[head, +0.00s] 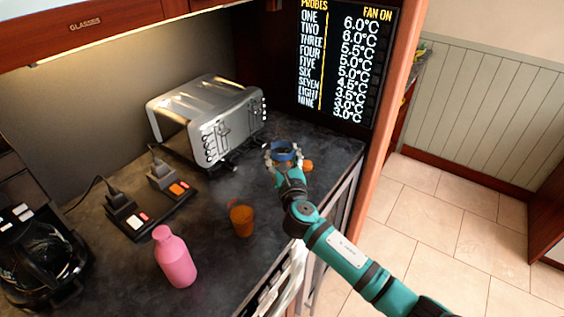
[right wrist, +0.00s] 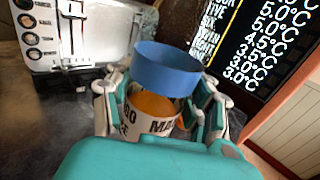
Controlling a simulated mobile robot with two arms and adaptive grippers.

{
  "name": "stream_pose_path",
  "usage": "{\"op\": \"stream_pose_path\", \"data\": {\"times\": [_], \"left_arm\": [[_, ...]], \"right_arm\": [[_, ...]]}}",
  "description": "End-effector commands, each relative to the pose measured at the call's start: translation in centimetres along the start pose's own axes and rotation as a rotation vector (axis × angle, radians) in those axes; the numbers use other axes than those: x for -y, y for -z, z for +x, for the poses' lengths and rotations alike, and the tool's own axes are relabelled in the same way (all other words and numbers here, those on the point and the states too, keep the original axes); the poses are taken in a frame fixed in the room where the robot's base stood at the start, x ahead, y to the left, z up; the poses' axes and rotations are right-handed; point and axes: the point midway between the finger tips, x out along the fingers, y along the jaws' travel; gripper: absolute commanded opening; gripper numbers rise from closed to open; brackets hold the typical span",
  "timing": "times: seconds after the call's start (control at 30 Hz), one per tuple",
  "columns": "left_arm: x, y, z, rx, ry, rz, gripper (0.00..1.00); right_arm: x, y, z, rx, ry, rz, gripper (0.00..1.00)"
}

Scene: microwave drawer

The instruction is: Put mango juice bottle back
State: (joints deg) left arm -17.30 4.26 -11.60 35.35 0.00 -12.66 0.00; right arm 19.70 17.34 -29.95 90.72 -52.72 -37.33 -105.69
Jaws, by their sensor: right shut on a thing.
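The mango juice bottle has a blue cap (head: 284,152), an orange body and a white label with dark letters. My right gripper (head: 283,158) is shut around it near the right end of the dark counter, in front of the toaster. In the right wrist view the bottle (right wrist: 152,118) stands between the fingers of the right gripper (right wrist: 160,105), cap up. The gripper hides much of its body. I cannot tell whether its base touches the counter. My left gripper is not in view.
A silver toaster (head: 210,120) stands behind the bottle. An orange cup (head: 241,220) and a pink bottle (head: 175,258) stand toward the front. A switch strip (head: 150,210) and a black coffee maker (head: 40,255) are at left. A temperature display (head: 345,60) hangs behind.

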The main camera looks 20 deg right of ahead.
Motion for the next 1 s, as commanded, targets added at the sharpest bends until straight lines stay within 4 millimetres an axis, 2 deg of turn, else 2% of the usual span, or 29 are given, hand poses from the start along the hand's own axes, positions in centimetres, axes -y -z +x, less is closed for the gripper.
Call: {"op": "stream_pose_path", "data": {"times": [0.03, 0.17, 0.43, 0.83, 0.87, 1.0], "left_arm": [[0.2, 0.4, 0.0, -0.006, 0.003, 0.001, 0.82], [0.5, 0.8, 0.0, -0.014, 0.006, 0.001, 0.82], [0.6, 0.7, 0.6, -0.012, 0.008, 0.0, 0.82], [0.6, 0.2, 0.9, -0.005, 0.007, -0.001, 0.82], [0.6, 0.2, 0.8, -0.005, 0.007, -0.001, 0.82], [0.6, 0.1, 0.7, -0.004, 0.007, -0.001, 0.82]], "right_arm": [[0.0, -0.1, 0.7, 0.002, 0.0, 0.001, 0.06], [0.0, 0.2, 1.5, 0.001, -0.001, 0.0, 0.06], [0.1, 3.5, 1.5, -0.001, 0.0, 0.0, 0.06], [0.1, 4.1, 1.5, 0.0, 0.0, -0.001, 0.06], [0.1, 4.0, 1.5, -0.001, 0.0, -0.001, 0.56], [0.1, 4.0, 1.5, -0.001, 0.0, -0.001, 0.75]]}}
